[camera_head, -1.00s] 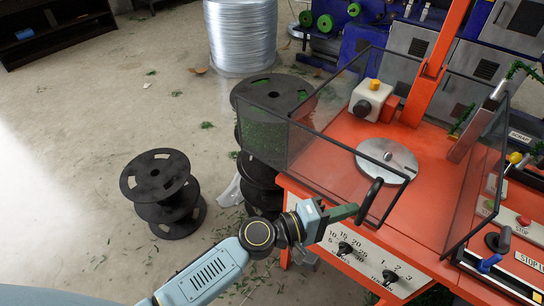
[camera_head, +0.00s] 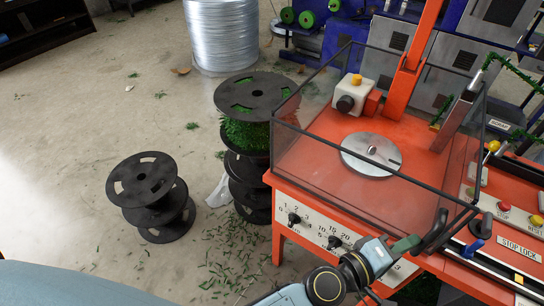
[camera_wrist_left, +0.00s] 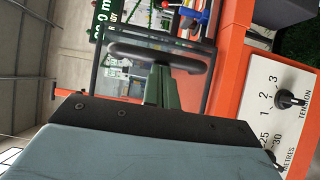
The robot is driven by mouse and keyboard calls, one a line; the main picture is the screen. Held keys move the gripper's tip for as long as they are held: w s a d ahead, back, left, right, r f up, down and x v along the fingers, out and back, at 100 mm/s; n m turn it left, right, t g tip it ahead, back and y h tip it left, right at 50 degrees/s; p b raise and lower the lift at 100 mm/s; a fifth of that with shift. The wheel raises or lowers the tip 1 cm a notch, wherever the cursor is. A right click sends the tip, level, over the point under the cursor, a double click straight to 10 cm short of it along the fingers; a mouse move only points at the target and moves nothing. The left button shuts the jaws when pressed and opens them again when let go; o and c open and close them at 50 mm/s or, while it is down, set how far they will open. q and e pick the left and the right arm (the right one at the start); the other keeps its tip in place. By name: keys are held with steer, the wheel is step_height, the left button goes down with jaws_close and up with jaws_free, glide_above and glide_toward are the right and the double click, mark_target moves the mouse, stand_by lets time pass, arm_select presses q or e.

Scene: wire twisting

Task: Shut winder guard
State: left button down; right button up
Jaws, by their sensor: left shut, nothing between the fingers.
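The winder guard (camera_head: 375,185) is a box of clear panels with dark frames on the orange winder bench. Its front panel reaches across to the right side panel, with their edges at or close to each other; I cannot tell if a small gap remains. A black loop handle (camera_head: 434,232) is at the front panel's right end. My left gripper (camera_head: 408,243) is shut and empty, its green fingers right beside the handle. In the left wrist view the fingers (camera_wrist_left: 161,86) point at the dark handle (camera_wrist_left: 160,56); contact is unclear. My right gripper is not in view.
Inside the guard are a round metal plate (camera_head: 371,155) and a box with a yellow button (camera_head: 352,97). Control knobs (camera_head: 294,219) line the bench front. A switch panel (camera_head: 505,225) is at right. Black spools (camera_head: 150,195) stand on the floor at left.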

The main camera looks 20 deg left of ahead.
arm_select(q)
steer(key=shift+s+d, duration=0.2)
steer(key=shift+d, duration=0.05)
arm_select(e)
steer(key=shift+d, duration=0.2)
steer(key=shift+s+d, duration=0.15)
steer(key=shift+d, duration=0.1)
